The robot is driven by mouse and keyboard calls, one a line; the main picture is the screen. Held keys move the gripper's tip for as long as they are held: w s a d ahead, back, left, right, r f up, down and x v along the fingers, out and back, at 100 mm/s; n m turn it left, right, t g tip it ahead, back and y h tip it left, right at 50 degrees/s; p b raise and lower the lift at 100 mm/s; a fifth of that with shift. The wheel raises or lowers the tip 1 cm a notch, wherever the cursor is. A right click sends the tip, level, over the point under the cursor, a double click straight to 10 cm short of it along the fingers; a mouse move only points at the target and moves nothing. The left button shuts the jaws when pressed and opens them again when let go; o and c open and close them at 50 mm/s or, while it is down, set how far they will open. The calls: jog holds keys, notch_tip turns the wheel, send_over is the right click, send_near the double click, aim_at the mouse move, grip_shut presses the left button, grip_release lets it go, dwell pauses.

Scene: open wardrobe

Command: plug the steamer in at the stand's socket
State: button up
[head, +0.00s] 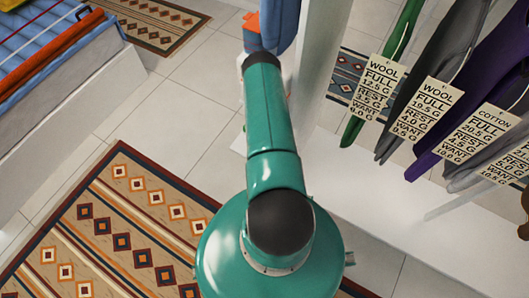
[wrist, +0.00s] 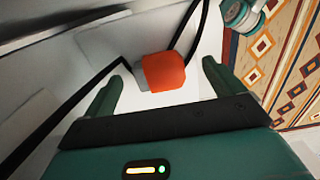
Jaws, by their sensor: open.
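An orange block, which looks like the steamer's plug (wrist: 163,72), shows in the wrist view with a small grey part at its left side. My gripper (wrist: 167,66) is open, one finger on each side of the orange block. Gaps show between the block and both fingers. A black cord (wrist: 190,35) runs up from near the block. Another dark line (wrist: 75,98) runs down to the left. I cannot tell whether the grey part is a socket. In the head view my arm hides the gripper, and a small orange piece (head: 252,20) shows beyond it.
A white post (head: 320,50) stands right of my arm. Tagged garments (head: 400,70) hang at the right above a white ledge (head: 390,185). A patterned rug (head: 120,225) lies at lower left. A bed-like surface (head: 45,60) is at upper left, with bare tiles (head: 180,95) between.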

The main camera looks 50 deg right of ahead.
jog(key=shift+r, duration=0.1)
jog(key=shift+r, duration=4.4)
